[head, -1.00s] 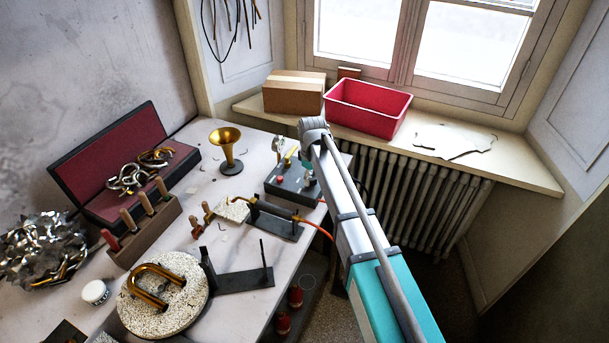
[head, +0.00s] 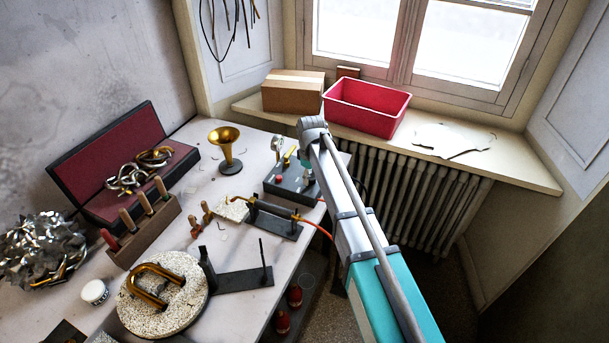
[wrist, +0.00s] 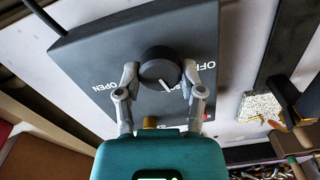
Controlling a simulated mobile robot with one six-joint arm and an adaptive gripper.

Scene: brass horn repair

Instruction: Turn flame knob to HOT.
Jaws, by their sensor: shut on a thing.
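A dark control box (head: 290,186) stands at the right edge of the bench, and its panel (wrist: 90,60) fills much of the wrist view. In the wrist view, a round black knob (wrist: 158,66) with a white pointer line sits between my fingers. The pointer is toward the lower right of that picture. My gripper (wrist: 160,74) is shut on the knob, one finger at each side. OPEN is printed left of the knob and OFF at the upper right. Other lettering is partly hidden by my gripper; I cannot read HOT. In the head view, my arm hides most of the grip.
A torch on a dark stand (head: 272,218) with an orange hose lies near the box. A brass bell (head: 226,148), an open case (head: 120,150) and a round speckled board (head: 190,300) share the bench. A red bin (head: 366,108) stands on the sill above the radiator.

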